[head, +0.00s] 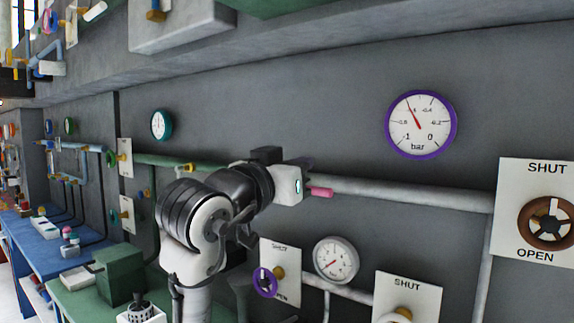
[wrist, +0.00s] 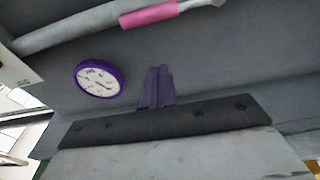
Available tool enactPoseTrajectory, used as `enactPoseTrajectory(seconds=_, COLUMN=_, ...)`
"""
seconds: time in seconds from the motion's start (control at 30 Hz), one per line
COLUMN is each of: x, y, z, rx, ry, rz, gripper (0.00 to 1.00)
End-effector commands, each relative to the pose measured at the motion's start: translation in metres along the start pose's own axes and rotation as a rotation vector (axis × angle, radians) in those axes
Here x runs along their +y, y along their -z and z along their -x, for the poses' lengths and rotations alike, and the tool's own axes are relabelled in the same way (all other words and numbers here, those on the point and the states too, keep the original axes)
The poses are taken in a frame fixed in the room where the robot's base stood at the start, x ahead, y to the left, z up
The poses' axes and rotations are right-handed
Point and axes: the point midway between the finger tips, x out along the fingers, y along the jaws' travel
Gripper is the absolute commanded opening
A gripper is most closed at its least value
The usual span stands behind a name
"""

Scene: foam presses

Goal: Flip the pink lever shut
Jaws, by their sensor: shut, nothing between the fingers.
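The pink lever (head: 321,192) sticks out to the right from behind my white hand in the head view, in front of the grey pipe. Its left end is hidden there. In the wrist view the pink lever (wrist: 148,15) lies at the top edge, lengthwise along the grey pipe (wrist: 70,32). My gripper (wrist: 158,70) is shut and empty in the wrist view, its dark purple fingers below the lever in the picture and apart from it.
A purple-rimmed gauge (head: 421,124) hangs above the pipe to the right, and a white-rimmed gauge (head: 336,260) sits below it. A brown wheel valve (head: 548,222) marked SHUT and OPEN is at the far right. A green box (head: 120,272) stands on the bench at lower left.

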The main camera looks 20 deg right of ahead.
Motion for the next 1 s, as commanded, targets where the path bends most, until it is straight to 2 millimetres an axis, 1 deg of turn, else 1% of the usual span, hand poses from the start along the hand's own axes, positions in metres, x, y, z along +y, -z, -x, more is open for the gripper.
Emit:
enactPoseTrajectory(seconds=0.03, x=0.0, y=0.004, z=-0.013, rx=-0.003, ry=-0.002, rz=0.003, gripper=0.0)
enactPoseTrajectory(seconds=0.2, x=0.001, y=0.003, z=-0.05, rx=-0.003, ry=-0.002, rz=0.002, gripper=0.0)
enactPoseTrajectory(seconds=0.3, x=-0.001, y=-0.015, z=-0.04, rx=0.0, ry=0.001, rz=0.001, gripper=0.0)
enactPoseTrajectory(seconds=0.5, x=-0.001, y=-0.032, z=-0.034, rx=0.0, ry=0.001, rz=0.002, gripper=0.0)
enactPoseTrajectory(seconds=0.7, x=-0.001, y=-0.038, z=-0.031, rx=0.0, ry=0.001, rz=0.001, gripper=0.0)
enactPoseTrajectory(seconds=1.0, x=0.0, y=-0.038, z=-0.031, rx=0.001, ry=0.001, rz=0.0, gripper=0.0)
